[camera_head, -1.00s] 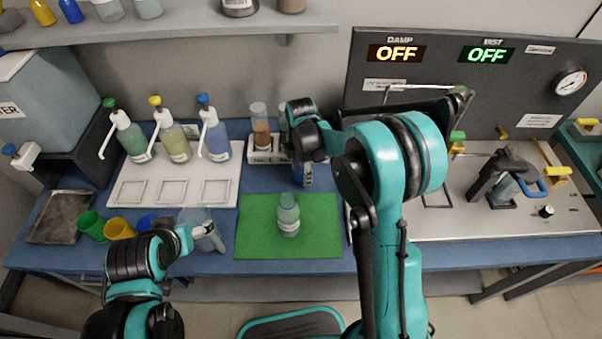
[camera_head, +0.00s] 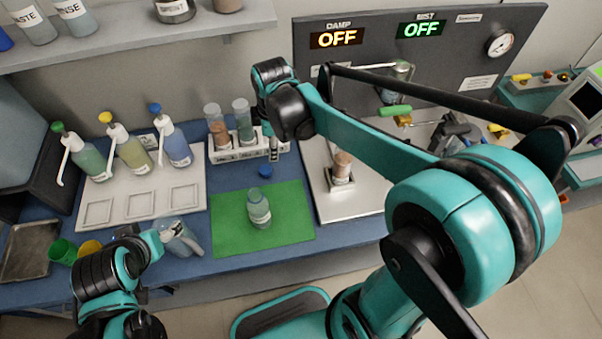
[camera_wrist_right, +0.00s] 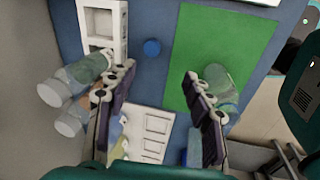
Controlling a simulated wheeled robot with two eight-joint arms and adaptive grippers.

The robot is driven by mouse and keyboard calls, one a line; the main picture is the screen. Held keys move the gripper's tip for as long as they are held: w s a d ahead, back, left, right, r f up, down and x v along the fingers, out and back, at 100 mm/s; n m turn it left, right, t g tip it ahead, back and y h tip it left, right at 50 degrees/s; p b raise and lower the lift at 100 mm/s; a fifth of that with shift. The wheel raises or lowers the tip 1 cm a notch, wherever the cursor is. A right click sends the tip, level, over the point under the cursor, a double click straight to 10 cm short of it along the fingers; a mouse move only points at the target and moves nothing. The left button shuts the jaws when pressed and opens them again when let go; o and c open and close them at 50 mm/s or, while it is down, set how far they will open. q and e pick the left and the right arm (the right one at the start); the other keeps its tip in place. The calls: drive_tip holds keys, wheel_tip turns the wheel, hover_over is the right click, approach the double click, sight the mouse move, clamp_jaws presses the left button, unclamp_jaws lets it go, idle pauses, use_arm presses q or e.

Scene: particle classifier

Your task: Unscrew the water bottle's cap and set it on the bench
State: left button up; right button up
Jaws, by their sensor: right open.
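The clear water bottle (camera_head: 259,210) stands upright on the green mat (camera_head: 290,235), with no cap seen on its neck. It also shows in the right wrist view (camera_wrist_right: 218,84). A round blue cap (camera_head: 265,171) lies on the blue bench just behind the mat, apart from the bottle; the right wrist view shows it (camera_wrist_right: 152,47) beyond and between the fingertips. My right gripper (camera_wrist_right: 158,72) is open and empty above the bench; its tips (camera_head: 274,155) show just above the cap in the head view. My left gripper (camera_head: 168,235) is beside a clear jug (camera_head: 183,240); its grip is unclear.
A white rack (camera_head: 240,150) with filled tubes stands behind the cap. Several pump bottles (camera_head: 132,152) stand on a white tray (camera_head: 140,200) at left. A metal plate (camera_head: 345,208) with a brown-filled vial (camera_head: 343,165) is right of the mat. Bench shows between mat and rack.

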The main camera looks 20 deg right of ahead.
drive_tip(key=s+d+m+t, duration=0.1)
drive_tip(key=s+m+t, duration=0.1)
drive_tip(key=s+m, duration=0.5)
drive_tip(key=s+d+r+m+t, duration=0.1)
drive_tip(key=s+d+m+t, duration=0.1)
drive_tip(key=s+m, duration=0.5)
drive_tip(key=shift+s+m+t, duration=0.2)
drive_tip(key=shift+m+t, duration=0.2)
drive_tip(key=shift+t, duration=0.1)
